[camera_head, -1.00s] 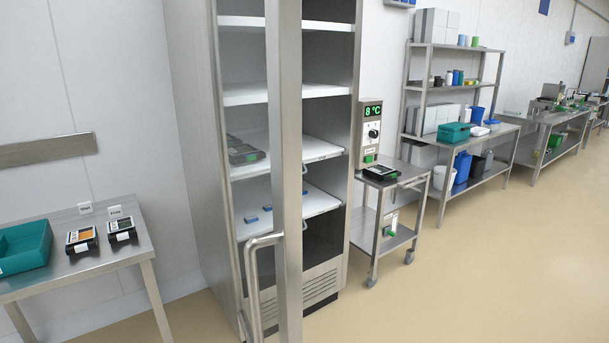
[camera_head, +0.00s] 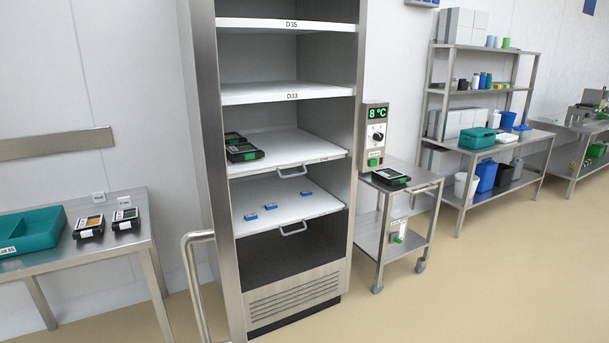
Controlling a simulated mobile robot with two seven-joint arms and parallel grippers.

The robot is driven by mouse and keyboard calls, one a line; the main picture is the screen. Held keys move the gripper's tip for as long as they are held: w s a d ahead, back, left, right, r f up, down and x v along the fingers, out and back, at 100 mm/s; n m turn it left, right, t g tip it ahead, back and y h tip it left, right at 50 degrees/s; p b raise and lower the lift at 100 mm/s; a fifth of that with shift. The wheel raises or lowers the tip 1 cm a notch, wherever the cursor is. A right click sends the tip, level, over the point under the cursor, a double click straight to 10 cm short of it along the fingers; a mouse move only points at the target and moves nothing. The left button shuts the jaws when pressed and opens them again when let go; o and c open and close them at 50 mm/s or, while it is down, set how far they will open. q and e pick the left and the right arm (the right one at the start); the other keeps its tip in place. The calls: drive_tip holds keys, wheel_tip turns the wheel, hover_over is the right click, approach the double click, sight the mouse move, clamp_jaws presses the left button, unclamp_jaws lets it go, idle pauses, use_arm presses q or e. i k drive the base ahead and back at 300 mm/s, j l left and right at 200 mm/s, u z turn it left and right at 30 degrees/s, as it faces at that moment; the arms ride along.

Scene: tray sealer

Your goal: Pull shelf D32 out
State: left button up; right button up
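The tall steel cabinet stands open, with several white shelves inside. The top ones are labelled D35 (camera_head: 290,24) and D33 (camera_head: 292,95). The shelf below D33 (camera_head: 290,140) has a small label at its front right, too small to read for sure, and a metal handle (camera_head: 291,172) under its front edge. Two black trays (camera_head: 244,152) with green parts sit on its left side. The lowest white shelf (camera_head: 285,212) also has a handle (camera_head: 293,229) and carries several small blue pieces. Both shelves appear to be inside the cabinet. Neither gripper is in view.
A side table (camera_head: 75,255) stands left. A steel cart (camera_head: 405,190) and a controller reading 8 °C (camera_head: 376,137) stand close at the right. Floor ahead is clear.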

sight(287, 146)
drive_tip(key=i+l, duration=0.1)
drive_tip(key=l, duration=0.3)
drive_tip(key=i+l, duration=0.1)
drive_tip(key=l, duration=0.25)
drive_tip(key=i+l, duration=0.6)
